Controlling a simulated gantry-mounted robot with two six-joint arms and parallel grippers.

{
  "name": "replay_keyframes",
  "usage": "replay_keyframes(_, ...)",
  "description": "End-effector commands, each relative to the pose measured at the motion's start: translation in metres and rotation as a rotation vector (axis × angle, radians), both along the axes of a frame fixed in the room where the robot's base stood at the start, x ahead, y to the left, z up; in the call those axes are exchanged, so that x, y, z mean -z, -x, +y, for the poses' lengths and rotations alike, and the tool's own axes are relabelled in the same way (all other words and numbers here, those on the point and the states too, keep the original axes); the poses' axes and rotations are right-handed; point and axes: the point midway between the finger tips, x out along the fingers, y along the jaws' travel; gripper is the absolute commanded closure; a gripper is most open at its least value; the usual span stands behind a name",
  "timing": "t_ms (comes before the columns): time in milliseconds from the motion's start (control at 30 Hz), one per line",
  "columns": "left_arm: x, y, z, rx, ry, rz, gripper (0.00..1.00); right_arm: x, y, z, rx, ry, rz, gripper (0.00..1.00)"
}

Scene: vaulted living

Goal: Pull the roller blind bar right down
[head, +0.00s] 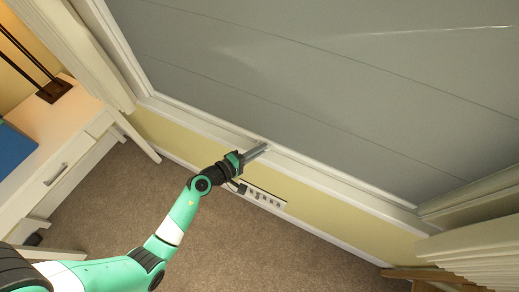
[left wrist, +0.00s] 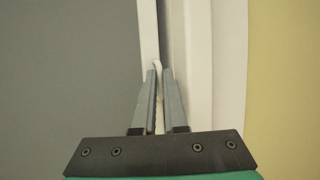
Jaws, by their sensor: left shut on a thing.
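The grey roller blind (head: 310,85) covers the window down to the white edge at the bottom of the frame. My left gripper (head: 264,147) reaches up from below to this lower edge, near its middle. In the left wrist view, the blind (left wrist: 65,70) fills the left side, and the white bar (left wrist: 148,35) runs along its edge. My left gripper's fingertips (left wrist: 159,72) are close together on a small white piece at the bar, which they partly hide. My right gripper is not in view.
The white window sill and frame (head: 345,183) run just below the blind. A power strip (head: 262,196) is on the yellow wall below. A white desk (head: 62,160) stands at left and pale curtains (head: 475,245) hang at lower right. The carpet between is clear.

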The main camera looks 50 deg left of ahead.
Motion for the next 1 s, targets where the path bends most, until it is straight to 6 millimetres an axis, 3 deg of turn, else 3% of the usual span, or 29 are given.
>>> replay_keyframes(67, 0.0, 0.0, 0.0, 0.001, 0.0, 0.0, 1.0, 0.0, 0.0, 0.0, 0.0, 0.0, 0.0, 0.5)
replay_keyframes(100, 0.0, 0.0, 0.0, 0.001, 0.0, 0.0, 0.89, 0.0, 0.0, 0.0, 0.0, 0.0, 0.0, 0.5)
replay_keyframes(167, 0.0, 0.0, 0.0, 0.001, 0.0, 0.0, 0.78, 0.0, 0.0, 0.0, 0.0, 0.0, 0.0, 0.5)
replay_keyframes(567, -0.003, 0.008, 0.001, -0.001, 0.001, 0.0, 0.78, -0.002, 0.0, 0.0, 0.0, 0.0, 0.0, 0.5)
replay_keyframes(1000, -0.024, 0.098, 0.007, -0.005, 0.001, 0.001, 0.78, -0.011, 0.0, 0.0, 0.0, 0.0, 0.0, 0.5)
